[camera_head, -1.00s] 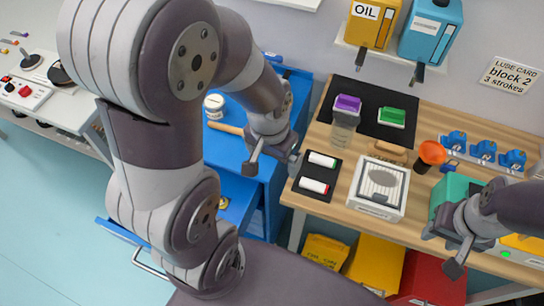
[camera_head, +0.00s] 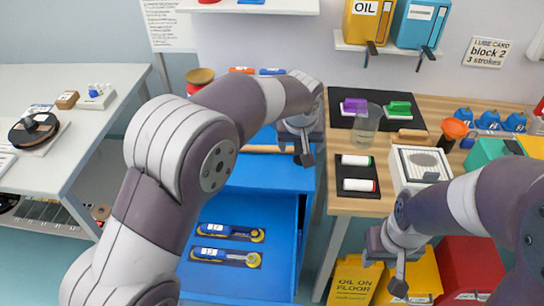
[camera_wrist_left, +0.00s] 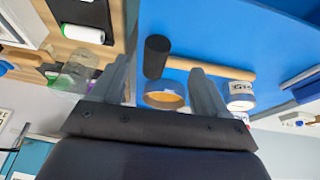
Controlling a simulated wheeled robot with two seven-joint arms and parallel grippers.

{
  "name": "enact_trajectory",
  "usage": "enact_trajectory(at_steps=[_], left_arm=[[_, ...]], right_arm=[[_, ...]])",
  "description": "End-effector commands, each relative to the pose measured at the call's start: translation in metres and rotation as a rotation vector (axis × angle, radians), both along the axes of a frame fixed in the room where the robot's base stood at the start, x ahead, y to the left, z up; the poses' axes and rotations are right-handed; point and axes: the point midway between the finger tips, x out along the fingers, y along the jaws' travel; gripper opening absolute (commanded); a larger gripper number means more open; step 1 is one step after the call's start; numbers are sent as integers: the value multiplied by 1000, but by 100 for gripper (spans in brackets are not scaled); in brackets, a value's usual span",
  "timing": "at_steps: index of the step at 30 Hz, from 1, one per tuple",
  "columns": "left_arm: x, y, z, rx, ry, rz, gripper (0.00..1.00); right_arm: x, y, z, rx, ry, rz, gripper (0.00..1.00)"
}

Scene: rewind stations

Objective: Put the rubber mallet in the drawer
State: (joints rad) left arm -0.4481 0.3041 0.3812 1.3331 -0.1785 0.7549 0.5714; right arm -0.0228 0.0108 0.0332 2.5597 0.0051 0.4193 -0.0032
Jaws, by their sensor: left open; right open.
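The rubber mallet lies on top of the blue cabinet; its wooden handle (camera_head: 268,149) shows in the head view, its head hidden. The left wrist view shows its black head (camera_wrist_left: 156,57) and pale handle (camera_wrist_left: 215,71). My left gripper (camera_head: 303,156) is open and empty above the cabinet top; in its wrist view the mallet's head lies between and beyond its fingers (camera_wrist_left: 160,88). The blue drawer (camera_head: 283,238) below is open, with two blue-handled tools (camera_head: 225,231) inside. My right gripper (camera_head: 384,272) is open and empty in front of the workbench.
A tape roll (camera_wrist_left: 164,95) and a white jar (camera_wrist_left: 239,96) stand near the mallet. The wooden workbench (camera_head: 345,206) at right carries a black tray with two rollers (camera_head: 357,172) and a clear cup (camera_head: 366,124). Yellow bins (camera_head: 354,283) stand below. The drawer's front part looks clear.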

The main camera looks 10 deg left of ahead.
Motion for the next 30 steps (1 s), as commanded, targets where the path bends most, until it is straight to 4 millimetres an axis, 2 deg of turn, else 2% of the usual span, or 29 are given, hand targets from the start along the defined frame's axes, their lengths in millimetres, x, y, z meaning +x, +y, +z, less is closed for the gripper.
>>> enact_trajectory(at_steps=[3,8,15,22,23,27,29,30], left_arm=[[9,-1,-20,1,1,0,75],[17,-2,-37,1,1,0,75],[33,-8,-74,0,0,0,75],[35,-8,-78,-1,-2,0,75],[35,-8,-78,-1,-2,0,72],[35,-8,-77,-1,-2,0,26],[35,-8,-77,-1,-2,0,7],[35,-8,-77,-2,-4,-1,0]], right_arm=[[0,0,2,0,0,0,43],[0,0,5,0,0,0,43],[0,0,9,0,0,0,43],[0,0,9,0,1,0,43],[0,0,9,0,0,0,43],[0,0,9,0,0,0,43],[0,0,9,0,0,0,43],[0,0,9,0,1,0,43]])
